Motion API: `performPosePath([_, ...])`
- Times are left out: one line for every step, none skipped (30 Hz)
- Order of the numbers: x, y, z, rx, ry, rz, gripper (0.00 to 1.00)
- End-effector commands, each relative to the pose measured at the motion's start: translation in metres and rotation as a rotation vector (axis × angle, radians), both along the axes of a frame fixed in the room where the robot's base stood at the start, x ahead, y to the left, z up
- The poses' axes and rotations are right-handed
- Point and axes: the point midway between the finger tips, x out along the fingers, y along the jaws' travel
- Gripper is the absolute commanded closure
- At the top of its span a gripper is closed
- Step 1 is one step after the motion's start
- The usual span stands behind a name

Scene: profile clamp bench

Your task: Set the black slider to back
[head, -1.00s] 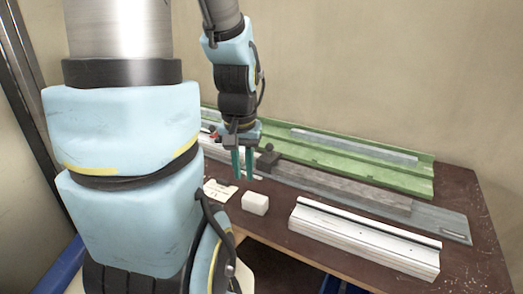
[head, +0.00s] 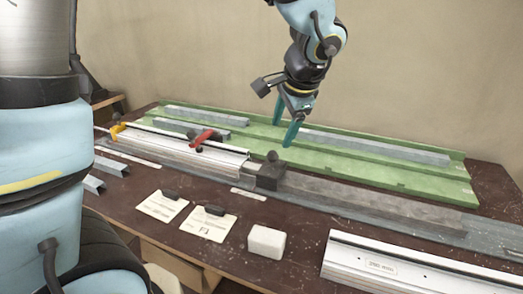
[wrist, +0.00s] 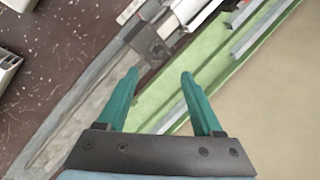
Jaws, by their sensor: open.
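A black slider (head: 269,172), a dark block with a round knob on top, sits at the end of the white-silver profile, where the long grey bar begins. It also shows in the wrist view (wrist: 147,42), beyond my left finger. My gripper (head: 284,132) has teal fingers, open and empty, pointing down above the green tray behind the slider. In the wrist view my gripper (wrist: 160,73) has nothing between its fingers, and the slider is apart from them.
The green tray (head: 350,164) with grey strips lies along the back by the wall. A red lever (head: 203,138) stands on the silver profile (head: 180,150). A white block (head: 266,242), two cards with black clips (head: 208,222) and a white profile (head: 400,265) lie in front.

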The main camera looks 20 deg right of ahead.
Motion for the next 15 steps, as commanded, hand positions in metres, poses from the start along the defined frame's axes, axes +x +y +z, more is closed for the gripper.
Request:
performPosePath([0.002,0.001,-0.005,0.004,0.002,0.001,0.32])
performPosePath([0.004,0.001,-0.008,0.004,0.002,0.002,0.32])
performPosePath([0.006,0.001,-0.014,0.005,0.003,0.001,0.32])
performPosePath([0.008,0.002,-0.019,0.006,0.004,0.002,0.32])
performPosePath([0.011,0.002,-0.024,0.006,0.005,0.002,0.32])
performPosePath([0.014,0.003,-0.031,0.007,0.004,0.002,0.32])
performPosePath([0.017,0.003,-0.036,0.006,0.004,0.003,0.32])
performPosePath([0.020,0.003,-0.042,0.006,0.005,0.003,0.32])
performPosePath([0.023,0.003,-0.048,0.006,0.005,0.002,0.32])
performPosePath([0.025,0.003,-0.053,0.005,0.005,0.004,0.32])
performPosePath([0.028,0.003,-0.058,0.005,0.004,0.003,0.32])
performPosePath([0.031,0.003,-0.064,0.003,0.004,0.004,0.32])
performPosePath([0.033,0.003,-0.069,0.005,0.004,0.003,0.32])
performPosePath([0.035,0.003,-0.072,0.004,0.005,0.002,0.32])
performPosePath([0.037,0.003,-0.077,0.003,0.004,0.004,0.32])
